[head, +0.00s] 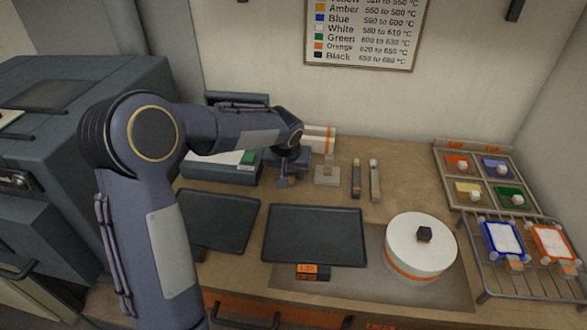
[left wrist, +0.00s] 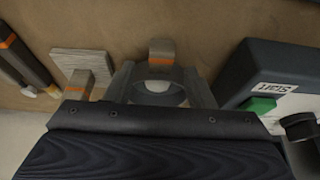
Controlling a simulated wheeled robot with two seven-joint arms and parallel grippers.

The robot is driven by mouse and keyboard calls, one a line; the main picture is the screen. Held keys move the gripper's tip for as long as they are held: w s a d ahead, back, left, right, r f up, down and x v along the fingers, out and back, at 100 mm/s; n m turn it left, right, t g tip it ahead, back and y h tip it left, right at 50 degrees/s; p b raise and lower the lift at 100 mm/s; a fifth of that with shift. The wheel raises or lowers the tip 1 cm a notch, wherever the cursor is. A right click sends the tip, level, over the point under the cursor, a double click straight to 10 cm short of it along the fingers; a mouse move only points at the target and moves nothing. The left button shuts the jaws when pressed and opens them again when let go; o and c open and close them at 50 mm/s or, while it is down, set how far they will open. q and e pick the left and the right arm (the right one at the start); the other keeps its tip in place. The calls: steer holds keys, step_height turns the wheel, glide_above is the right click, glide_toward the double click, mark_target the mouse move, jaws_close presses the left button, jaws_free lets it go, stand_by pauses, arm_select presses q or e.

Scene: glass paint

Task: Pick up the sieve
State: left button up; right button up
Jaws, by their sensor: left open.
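What looks like the sieve (left wrist: 161,52) shows in the left wrist view as a short grey-brown handle with an orange band, with a pale round part below it. It stands between the two fingers of my left gripper (left wrist: 160,85), which is open around it. I cannot tell whether either finger touches it. In the head view my left gripper (head: 287,181) points down at the back of the counter, and its wrist hides most of the sieve. My right gripper is not in view.
A small block with a post (head: 327,174) stands close to the right of my left gripper. Two slim tools (head: 356,180) lie beyond it. A grey device (head: 220,170) with a green button is on the left. Dark trays (head: 315,236) and a round white container (head: 405,248) are in front.

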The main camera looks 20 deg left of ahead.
arm_select(q)
steer(key=shift+x, duration=0.8)
steer(key=shift+c, duration=0.4)
jaws_close()
steer(key=shift+r, duration=0.1)
